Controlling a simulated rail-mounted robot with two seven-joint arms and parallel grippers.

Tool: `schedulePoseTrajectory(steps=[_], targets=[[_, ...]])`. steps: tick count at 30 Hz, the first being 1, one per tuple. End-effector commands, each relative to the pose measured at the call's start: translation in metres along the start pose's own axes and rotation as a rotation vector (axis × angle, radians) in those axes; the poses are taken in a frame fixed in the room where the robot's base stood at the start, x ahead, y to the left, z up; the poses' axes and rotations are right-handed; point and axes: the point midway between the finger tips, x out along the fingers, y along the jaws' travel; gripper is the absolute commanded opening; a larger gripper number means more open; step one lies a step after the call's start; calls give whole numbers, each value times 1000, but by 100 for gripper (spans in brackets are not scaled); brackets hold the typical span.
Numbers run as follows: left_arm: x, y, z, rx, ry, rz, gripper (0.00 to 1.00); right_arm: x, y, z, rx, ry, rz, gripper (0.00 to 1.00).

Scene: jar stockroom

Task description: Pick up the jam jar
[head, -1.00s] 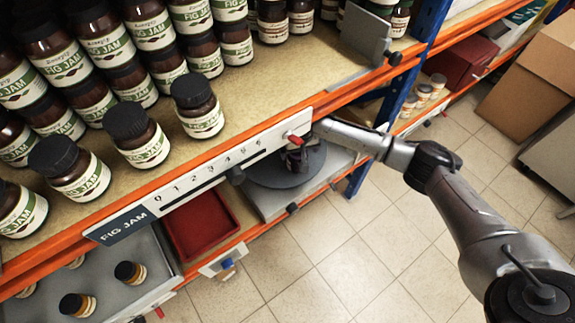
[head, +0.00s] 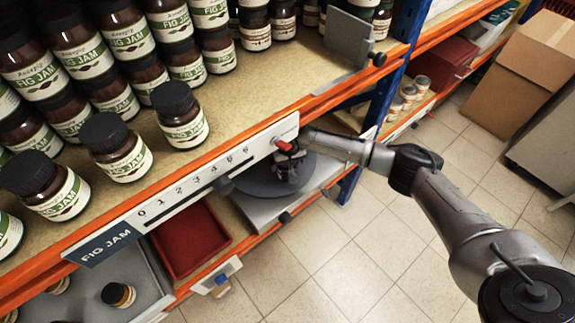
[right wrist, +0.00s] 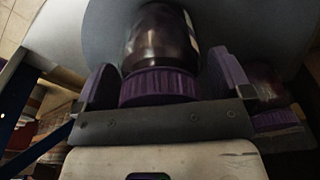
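In the right wrist view a dark glass jar with a purple ribbed lid (right wrist: 158,86) is between the two fingers of my right gripper (right wrist: 165,80). The lid faces the palm, and a pale label edge shows at right. Narrow gaps seem to remain beside the jar, so the fingers look open around it. In the head view the right gripper (head: 288,165) is under the shelf edge, above a round grey plate (head: 262,188), partly hidden. Rows of fig jam jars (head: 123,148) with black lids stand on the upper shelf. My left gripper is out of view.
A second purple-lidded jar (right wrist: 276,120) stands close to the right finger. The orange shelf beam (head: 330,98) and number strip (head: 205,180) lie just above my right gripper. A red tray (head: 188,240) sits left of the plate. Tiled floor (head: 340,260) is free in front.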

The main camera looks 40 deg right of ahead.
Motion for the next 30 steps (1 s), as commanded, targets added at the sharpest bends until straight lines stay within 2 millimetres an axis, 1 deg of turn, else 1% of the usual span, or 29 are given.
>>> schedulePoseTrajectory(steps=[1, 2, 20, 30], targets=[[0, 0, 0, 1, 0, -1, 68, 0, 0, 0, 0, 0, 0, 91], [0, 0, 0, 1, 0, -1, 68, 0, 0, 0, 0, 0, 0, 88], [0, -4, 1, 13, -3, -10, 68, 0, 0, 0, 0, 0, 1, 31], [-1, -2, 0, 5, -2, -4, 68, -5, 0, -1, 1, 2, -1, 31]])
